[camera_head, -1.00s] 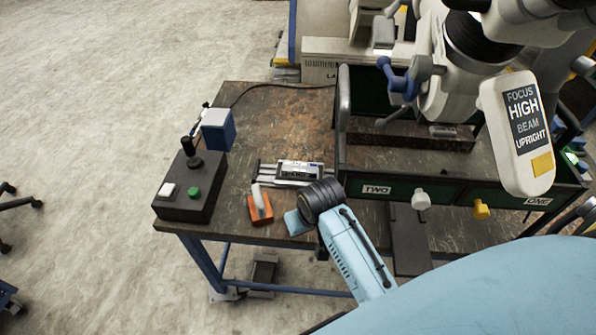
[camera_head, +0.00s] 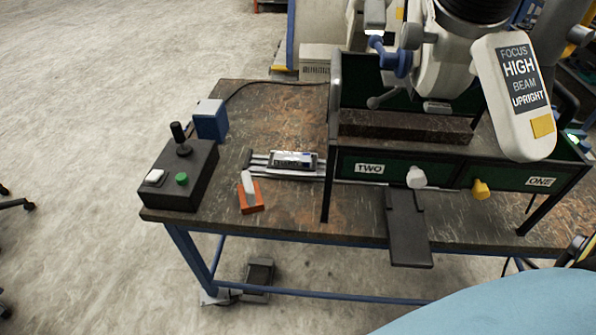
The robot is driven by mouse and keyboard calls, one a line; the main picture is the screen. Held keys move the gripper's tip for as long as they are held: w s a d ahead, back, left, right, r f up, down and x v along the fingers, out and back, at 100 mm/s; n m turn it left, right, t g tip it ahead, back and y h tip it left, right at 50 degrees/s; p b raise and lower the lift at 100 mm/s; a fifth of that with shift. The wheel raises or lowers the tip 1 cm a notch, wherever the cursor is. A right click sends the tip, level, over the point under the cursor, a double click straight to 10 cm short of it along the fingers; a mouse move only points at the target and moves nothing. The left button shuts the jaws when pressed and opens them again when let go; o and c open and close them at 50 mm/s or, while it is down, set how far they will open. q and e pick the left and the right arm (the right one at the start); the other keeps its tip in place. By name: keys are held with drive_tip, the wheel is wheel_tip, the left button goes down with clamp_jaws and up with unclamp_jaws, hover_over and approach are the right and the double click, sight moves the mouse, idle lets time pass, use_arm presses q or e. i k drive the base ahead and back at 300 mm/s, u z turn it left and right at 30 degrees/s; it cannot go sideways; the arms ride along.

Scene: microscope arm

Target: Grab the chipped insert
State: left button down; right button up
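I cannot tell for certain which item is the chipped insert. A small orange block (camera_head: 250,203) with a whitish upright piece (camera_head: 248,183) sits near the front left of the worn table. Behind it, a small metallic unit with a light label (camera_head: 294,160) sits on metal rails (camera_head: 262,165). Any chip is too small to see. Neither of my grippers shows now.
A black control box (camera_head: 180,178) with a joystick and a blue block (camera_head: 211,122) stand at the left. A green-panelled frame labelled TWO and ONE (camera_head: 450,174) stands at the right under the microscope head (camera_head: 515,95).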

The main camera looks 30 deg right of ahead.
sight(289, 159)
drive_tip(key=k, duration=0.3)
drive_tip(key=z, duration=1.2)
drive_tip(key=i, duration=0.65)
drive_tip(key=u, duration=0.55)
